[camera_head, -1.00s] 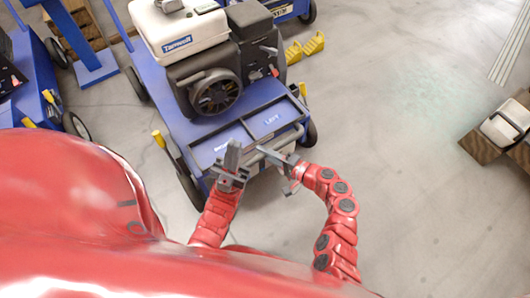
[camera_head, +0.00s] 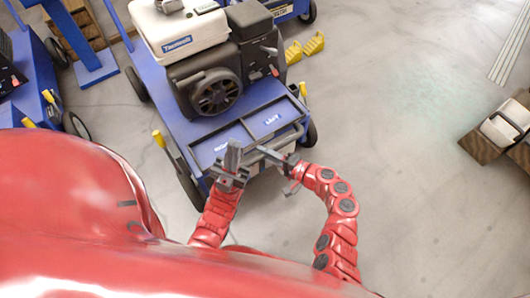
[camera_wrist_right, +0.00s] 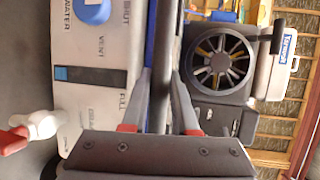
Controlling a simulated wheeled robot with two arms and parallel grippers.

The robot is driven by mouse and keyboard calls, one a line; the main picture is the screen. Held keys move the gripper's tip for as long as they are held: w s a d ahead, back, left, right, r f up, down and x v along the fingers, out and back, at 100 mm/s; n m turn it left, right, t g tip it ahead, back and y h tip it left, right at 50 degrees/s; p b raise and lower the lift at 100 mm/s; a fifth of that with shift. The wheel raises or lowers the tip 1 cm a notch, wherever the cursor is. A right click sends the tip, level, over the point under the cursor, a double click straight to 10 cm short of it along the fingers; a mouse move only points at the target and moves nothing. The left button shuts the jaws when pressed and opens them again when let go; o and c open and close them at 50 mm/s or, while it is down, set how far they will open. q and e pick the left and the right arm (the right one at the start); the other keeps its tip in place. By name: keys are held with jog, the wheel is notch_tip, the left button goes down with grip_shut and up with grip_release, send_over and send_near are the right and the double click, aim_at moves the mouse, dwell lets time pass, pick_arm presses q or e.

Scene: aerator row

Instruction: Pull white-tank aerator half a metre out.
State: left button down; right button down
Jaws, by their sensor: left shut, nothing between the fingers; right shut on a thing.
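The aerator with the white tank (camera_head: 190,32) stands in the upper middle of the head view. It has a black engine (camera_head: 216,92), a blue deck (camera_head: 150,75) and a dark handle bar (camera_head: 285,141) at its near end. My right gripper (camera_head: 264,152) is shut on the handle bar. In the right wrist view its fingers (camera_wrist_right: 160,100) close around the dark bar, with the engine and white tank (camera_wrist_right: 270,76) beyond. My left gripper (camera_head: 233,157) is shut and empty beside the bar, left of the right gripper. Whether it touches the bar is unclear.
Yellow chocks (camera_head: 303,47) lie on the floor right of the aerator. Other blue machines (camera_head: 38,75) stand close at the left, with a blue post (camera_head: 90,62) behind. A wooden crate (camera_head: 480,147) is at the far right. Floor between is clear.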

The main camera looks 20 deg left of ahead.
jog(key=shift+d, duration=0.1)
jog(key=s+d, duration=0.2)
jog(key=d, duration=0.1)
jog(key=shift+s+d+f, duration=0.1)
jog(key=shift+s+d, duration=0.05)
jog(key=shift+s, duration=0.15)
jog(key=c, duration=1)
grip_release()
jog(key=shift+f, duration=0.1)
jog(key=shift+w, duration=0.1)
jog(key=shift+a+p, duration=0.2)
jog(key=shift+p, duration=0.1)
jog(key=shift+d+r, duration=0.1)
jog(key=shift+r, duration=0.1)
